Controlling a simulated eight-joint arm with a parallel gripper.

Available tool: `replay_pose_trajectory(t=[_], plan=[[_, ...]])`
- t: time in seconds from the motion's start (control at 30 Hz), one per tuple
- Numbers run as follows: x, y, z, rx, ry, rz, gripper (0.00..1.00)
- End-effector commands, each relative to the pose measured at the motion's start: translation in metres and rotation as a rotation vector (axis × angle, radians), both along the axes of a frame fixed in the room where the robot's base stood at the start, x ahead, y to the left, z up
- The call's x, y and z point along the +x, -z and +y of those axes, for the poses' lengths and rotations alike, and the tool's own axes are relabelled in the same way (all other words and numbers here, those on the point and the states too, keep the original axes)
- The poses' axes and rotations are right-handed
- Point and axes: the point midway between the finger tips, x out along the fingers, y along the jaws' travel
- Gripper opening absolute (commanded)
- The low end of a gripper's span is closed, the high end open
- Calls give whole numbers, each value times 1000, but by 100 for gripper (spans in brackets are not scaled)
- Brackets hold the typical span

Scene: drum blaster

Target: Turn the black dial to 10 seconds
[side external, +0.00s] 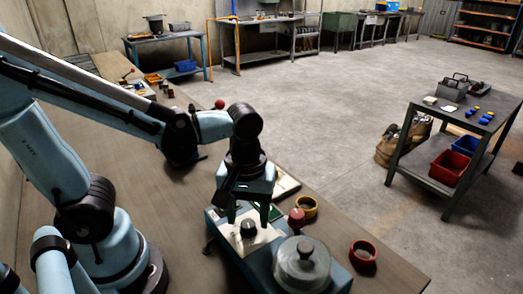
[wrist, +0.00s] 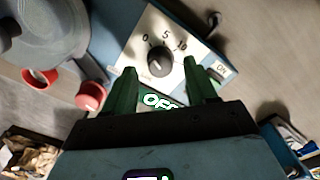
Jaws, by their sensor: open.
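The black dial (wrist: 158,52) sits on a pale panel plate marked 0, 5 and 10 on a blue machine (wrist: 118,22). I cannot clearly tell which mark it points at. In the side view the dial (side external: 249,228) is on the machine's top plate, just below my gripper (side external: 248,212). My gripper's green fingers are spread apart with nothing between them. In the wrist view my gripper (wrist: 158,68) has its fingertips on either side of the dial's lower part, seemingly above it.
A round lidded drum (side external: 302,266) stands close to the dial. A red knob (side external: 296,217), a yellow ring (side external: 306,208) and a red cup (side external: 363,253) are nearby. A black-knobbed lever (wrist: 214,19) stands beyond the plate.

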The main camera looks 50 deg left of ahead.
Motion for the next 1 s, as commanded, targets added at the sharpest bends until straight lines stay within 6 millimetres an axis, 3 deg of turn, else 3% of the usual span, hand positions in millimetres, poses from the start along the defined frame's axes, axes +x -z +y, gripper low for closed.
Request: replay_pose_trajectory(t=[0.2, 0.57, 0.93, 1.0], plan=[[0, 12, 0, 0, 0, 0, 57], [0, 14, 0, 0, 0, 0, 57], [0, 14, 0, -1, 0, -1, 2], [0, 14, 0, -1, 1, -1, 1]])
